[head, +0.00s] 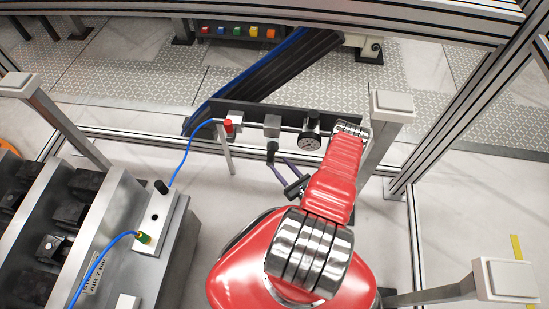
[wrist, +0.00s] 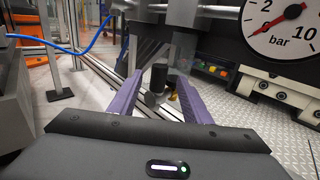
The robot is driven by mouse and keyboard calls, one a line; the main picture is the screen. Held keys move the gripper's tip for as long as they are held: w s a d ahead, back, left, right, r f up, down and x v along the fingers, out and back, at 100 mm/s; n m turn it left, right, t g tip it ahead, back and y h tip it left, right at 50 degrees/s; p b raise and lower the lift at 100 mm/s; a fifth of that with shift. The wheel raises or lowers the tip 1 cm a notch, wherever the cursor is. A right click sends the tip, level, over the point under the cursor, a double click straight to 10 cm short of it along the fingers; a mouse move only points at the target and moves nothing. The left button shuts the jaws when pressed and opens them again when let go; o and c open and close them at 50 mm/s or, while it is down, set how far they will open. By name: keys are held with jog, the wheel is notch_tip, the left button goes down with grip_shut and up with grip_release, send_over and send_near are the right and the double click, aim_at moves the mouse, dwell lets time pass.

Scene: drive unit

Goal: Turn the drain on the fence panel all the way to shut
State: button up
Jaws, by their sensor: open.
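The drain, a small dark knob (head: 272,147) with a grey lower part, hangs below the square filter block (head: 272,126) on the dark fence panel (head: 258,108). In the wrist view the drain (wrist: 159,76) appears between my two purple fingers. My gripper (head: 280,168) is open, with its fingers pointing toward the drain from the front. In the wrist view my gripper (wrist: 159,84) has a finger on each side of the knob, with visible gaps. I cannot tell whether the tips reach its depth. No handle mark shows how far the drain is turned.
A round pressure gauge (head: 309,142) is right of the drain, close to my arm; it fills the upper right of the wrist view (wrist: 284,24). A red-topped valve (head: 229,127) and blue hose (head: 183,153) are left. A fence post (head: 380,145) stands right.

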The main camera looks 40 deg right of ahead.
aim_at(273, 156)
jog(key=shift+w+d, duration=0.2)
jog(key=shift+w, duration=1.2)
jog(key=shift+w+d, duration=0.15)
jog(key=shift+w, duration=1.25)
jog(key=shift+c, duration=0.4)
grip_shut()
